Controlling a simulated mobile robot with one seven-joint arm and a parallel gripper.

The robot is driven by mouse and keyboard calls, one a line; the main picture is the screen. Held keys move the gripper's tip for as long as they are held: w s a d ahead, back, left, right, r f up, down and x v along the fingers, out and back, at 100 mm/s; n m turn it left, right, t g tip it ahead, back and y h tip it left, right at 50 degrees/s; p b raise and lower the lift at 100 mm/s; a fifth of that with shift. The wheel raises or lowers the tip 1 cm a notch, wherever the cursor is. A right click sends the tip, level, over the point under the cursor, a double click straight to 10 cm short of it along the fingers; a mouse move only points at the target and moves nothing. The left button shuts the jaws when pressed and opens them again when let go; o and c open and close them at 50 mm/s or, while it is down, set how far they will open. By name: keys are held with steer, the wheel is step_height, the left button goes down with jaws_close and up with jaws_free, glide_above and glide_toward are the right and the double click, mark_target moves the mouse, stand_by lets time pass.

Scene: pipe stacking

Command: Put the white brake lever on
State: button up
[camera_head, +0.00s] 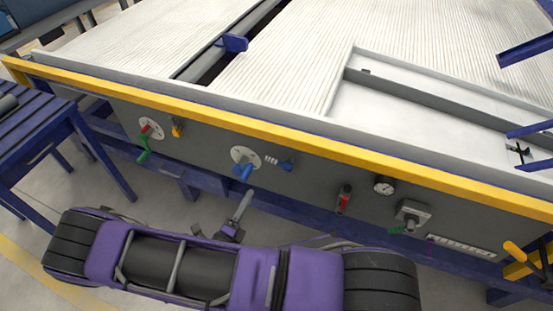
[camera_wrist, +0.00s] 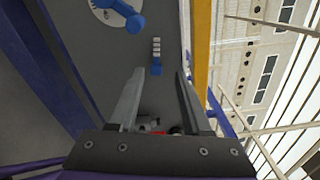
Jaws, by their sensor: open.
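I cannot pick out a plainly white lever in either view. The front panel (camera_head: 320,178) carries a blue lever on a white disc (camera_head: 243,169), also in the wrist view (camera_wrist: 127,17). To its right is a small blue handle (camera_head: 283,165) with a ribbed section; the wrist view shows a blue-ended handle with a pale ribbed stem (camera_wrist: 156,56). My gripper (camera_head: 246,195) is below these two, apart from them. In the wrist view my gripper (camera_wrist: 158,82) is open, with no object gripped. A small red and grey thing shows between the finger bases, partly hidden.
At the panel's left are a green lever (camera_head: 143,144) and an orange handle (camera_head: 177,128). Farther right are a red handle (camera_head: 344,199), a gauge (camera_head: 384,186) and a green switch on a grey box (camera_head: 411,213). A yellow rail (camera_head: 300,137) runs above. A blue table (camera_head: 40,125) stands left.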

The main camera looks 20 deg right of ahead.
steer(key=n, duration=0.1)
glide_toward(272, 162)
steer(key=x, duration=1)
steer(key=shift+w+b, duration=0.15)
steer(key=shift+b, duration=0.25)
jaws_close()
stand_by(0.9)
